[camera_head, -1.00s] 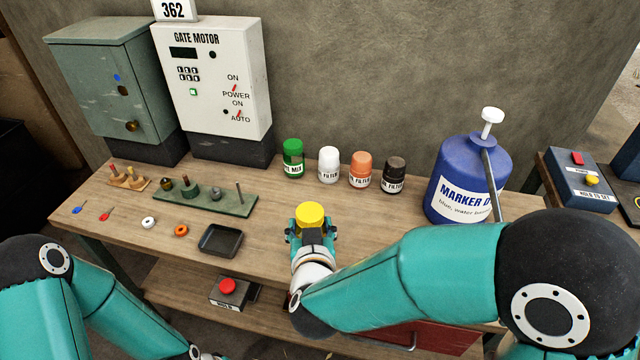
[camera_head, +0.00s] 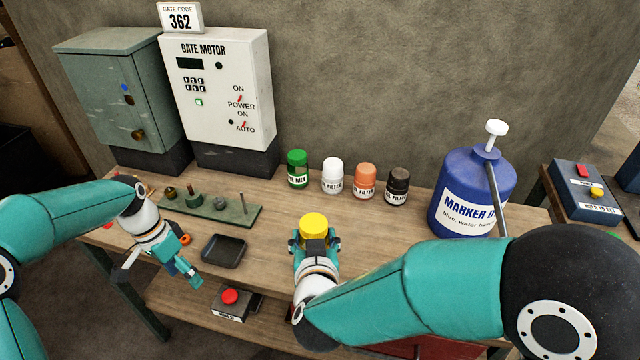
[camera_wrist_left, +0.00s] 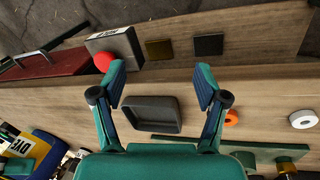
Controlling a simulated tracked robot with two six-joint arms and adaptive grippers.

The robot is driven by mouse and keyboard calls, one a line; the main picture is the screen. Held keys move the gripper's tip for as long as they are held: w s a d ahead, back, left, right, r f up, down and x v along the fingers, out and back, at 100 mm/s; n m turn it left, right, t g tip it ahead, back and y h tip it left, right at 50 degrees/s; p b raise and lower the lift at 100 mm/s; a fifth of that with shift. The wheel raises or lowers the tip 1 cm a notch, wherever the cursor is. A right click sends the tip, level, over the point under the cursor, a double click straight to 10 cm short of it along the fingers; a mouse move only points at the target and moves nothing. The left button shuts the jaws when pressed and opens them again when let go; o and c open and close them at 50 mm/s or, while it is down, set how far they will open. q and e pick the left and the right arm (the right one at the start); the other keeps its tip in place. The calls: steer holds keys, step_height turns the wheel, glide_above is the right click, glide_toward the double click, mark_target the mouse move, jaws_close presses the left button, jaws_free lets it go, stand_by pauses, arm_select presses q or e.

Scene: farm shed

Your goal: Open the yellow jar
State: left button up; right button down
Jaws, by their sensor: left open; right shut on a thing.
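The yellow jar (camera_head: 314,224) is in my right gripper (camera_head: 315,243), near the front middle of the bench in the head view. Only its yellow top shows clearly; the fingers and wrist hide most of its body, and I cannot tell whether it touches the bench. My left gripper (camera_head: 188,275) is at the bench's front edge, left of the jar and apart from it.
The black tray (camera_head: 223,251) lies between the grippers. Green, white, orange and dark jars (camera_head: 297,170) stand in a row behind. A blue marker dye jug (camera_head: 474,192) stands at right. A green pegged board (camera_head: 210,207) lies at left. A red-button box (camera_head: 230,301) sits on the lower shelf.

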arm_select(q)
steer(key=w+d+r+m+t, duration=0.1)
steer(key=w+d+r+m, duration=0.6)
steer(key=r+m, duration=0.25)
step_height(320, 180, up, 14)
steer(key=m+y, duration=0.2)
steer(key=m, duration=1.7)
glide_above(320, 221)
steer(key=shift+w+a+f, duration=0.15)
steer(key=shift+w+a, duration=0.15)
steer(key=shift+s+d+f, duration=0.3)
steer(key=shift+s+f, duration=0.1)
steer(key=shift+f, duration=4)
steer(key=shift+o, duration=0.2)
